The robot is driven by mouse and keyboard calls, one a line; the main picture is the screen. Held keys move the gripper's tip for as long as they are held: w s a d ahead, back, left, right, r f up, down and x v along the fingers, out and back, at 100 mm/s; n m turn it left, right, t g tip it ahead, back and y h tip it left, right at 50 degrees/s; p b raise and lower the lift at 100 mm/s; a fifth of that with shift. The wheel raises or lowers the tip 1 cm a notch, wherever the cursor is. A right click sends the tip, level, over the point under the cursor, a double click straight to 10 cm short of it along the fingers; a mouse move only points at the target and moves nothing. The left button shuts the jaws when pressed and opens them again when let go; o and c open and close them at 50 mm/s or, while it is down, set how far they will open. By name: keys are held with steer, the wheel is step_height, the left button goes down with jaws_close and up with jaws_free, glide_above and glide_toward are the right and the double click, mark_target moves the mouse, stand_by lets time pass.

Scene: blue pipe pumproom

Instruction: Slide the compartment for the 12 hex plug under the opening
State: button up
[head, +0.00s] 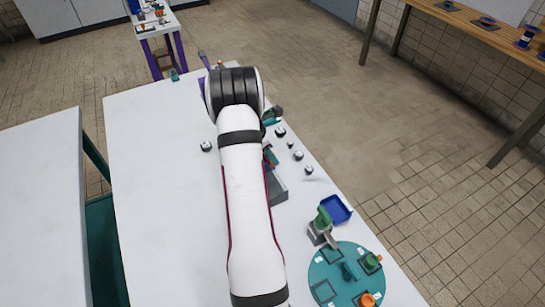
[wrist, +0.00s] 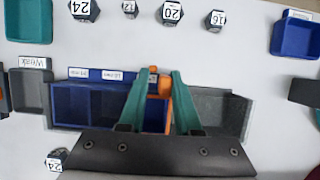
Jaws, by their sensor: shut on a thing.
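In the wrist view, a blue slider with open compartments (wrist: 70,104) lies in a grey tray (wrist: 234,112). Small white labels run along its far edge, too small to read surely. An orange knob (wrist: 165,86) stands on the slider's right part. My gripper (wrist: 163,78) is shut on the orange knob, its teal fingers on either side. The hex plug marked 12 (wrist: 129,7) stands at the top, beyond the slider. My arm hides most of the slider in the head view; a grey tray part (head: 279,188) shows. I cannot make out the opening.
Plugs marked 24 (wrist: 84,9), 20 (wrist: 172,11) and 16 (wrist: 216,19) stand beyond the slider; another 24 (wrist: 56,160) lies nearer. A blue bin (wrist: 297,36) and grey bin (wrist: 31,92) flank it. A teal round plate (head: 318,268) holds parts at the front.

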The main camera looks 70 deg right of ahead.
steer(key=o, duration=0.3)
steer(key=v, duration=1.6)
steer(key=shift+d, duration=0.1)
